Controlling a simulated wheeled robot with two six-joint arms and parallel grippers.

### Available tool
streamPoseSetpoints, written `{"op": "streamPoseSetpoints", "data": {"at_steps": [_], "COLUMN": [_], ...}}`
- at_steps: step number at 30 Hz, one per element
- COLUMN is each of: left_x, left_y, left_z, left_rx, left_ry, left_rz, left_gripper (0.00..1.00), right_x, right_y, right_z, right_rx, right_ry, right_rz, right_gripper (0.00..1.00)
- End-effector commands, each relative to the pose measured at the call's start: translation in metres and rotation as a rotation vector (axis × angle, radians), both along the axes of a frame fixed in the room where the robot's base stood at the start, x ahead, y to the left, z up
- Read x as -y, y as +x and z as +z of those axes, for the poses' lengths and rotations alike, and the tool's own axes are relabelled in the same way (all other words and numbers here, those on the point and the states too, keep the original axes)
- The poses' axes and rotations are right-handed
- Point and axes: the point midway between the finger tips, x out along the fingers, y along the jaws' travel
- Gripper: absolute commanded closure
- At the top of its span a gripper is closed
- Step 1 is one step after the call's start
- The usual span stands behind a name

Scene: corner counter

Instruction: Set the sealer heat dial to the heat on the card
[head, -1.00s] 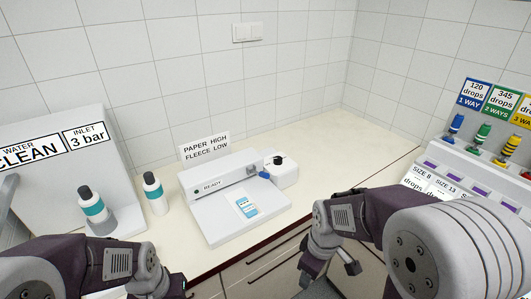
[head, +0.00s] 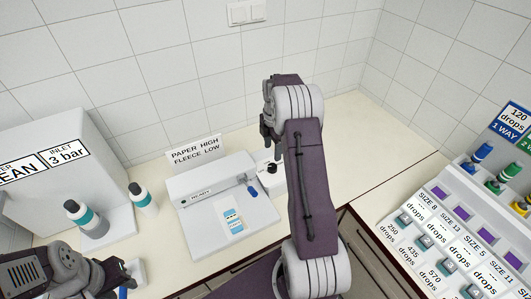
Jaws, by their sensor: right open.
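The white sealer (head: 180,190) stands on the counter with a READY label. Its heat dial (head: 271,168) is a small black knob on the white box (head: 277,184) at its right end; the dial's setting is too small to read. The card (head: 193,153) behind reads PAPER HIGH, FLEECE LOW. A blue and white packet (head: 233,221) lies on the sealer's front plate. My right gripper (head: 270,148) is open, pointing down above and close to the dial, with no visible contact. My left gripper (head: 121,277) is low at the left, its jaws unclear.
A blue-handled lever (head: 252,191) is on the sealer. Two teal-banded bottles (head: 84,219) (head: 143,198) stand left, by the grey water unit (head: 55,130). The back right counter (head: 385,137) is clear.

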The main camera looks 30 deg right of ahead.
Motion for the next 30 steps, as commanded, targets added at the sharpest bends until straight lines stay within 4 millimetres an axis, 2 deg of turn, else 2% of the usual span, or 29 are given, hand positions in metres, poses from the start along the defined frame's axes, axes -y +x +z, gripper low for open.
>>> {"op": "streamPoseSetpoints", "data": {"at_steps": [5,8,15,18,22,28,29,30], "left_x": [0.0,0.0,0.0,0.0,0.0,0.0,0.0,0.0], "left_y": [0.0,0.0,0.0,0.0,0.0,0.0,0.0,0.0], "left_z": [0.002,0.007,0.022,0.026,0.026,0.026,0.026,0.026], "left_rx": [-0.001,0.0,0.0,0.0,0.0,0.0,0.0,0.0], "left_ry": [0.0,0.0,0.0,0.0,0.0,0.0,0.0,0.0], "left_rz": [0.0,0.0,0.0,0.0,0.0,0.0,0.0,0.0], "left_gripper": [0.64,0.64,0.64,0.64,0.64,0.64,0.64,0.64], "right_x": [0.001,0.001,0.0,0.001,0.001,0.001,0.001,0.001], "right_y": [-0.001,-0.002,-0.002,-0.001,0.0,0.0,0.0,0.0], "right_z": [-0.003,-0.018,-0.066,-0.08,-0.089,-0.09,-0.09,-0.09], "right_rx": [0.0,-0.003,-0.002,0.0,0.003,0.003,0.003,0.003], "right_ry": [0.0,0.001,0.001,0.0,-0.001,-0.001,-0.001,-0.001], "right_rz": [-0.005,-0.004,-0.004,-0.004,-0.004,-0.004,-0.004,-0.004], "right_gripper": [0.43,0.43,0.43,0.43,0.43,0.43,0.46,0.57]}}
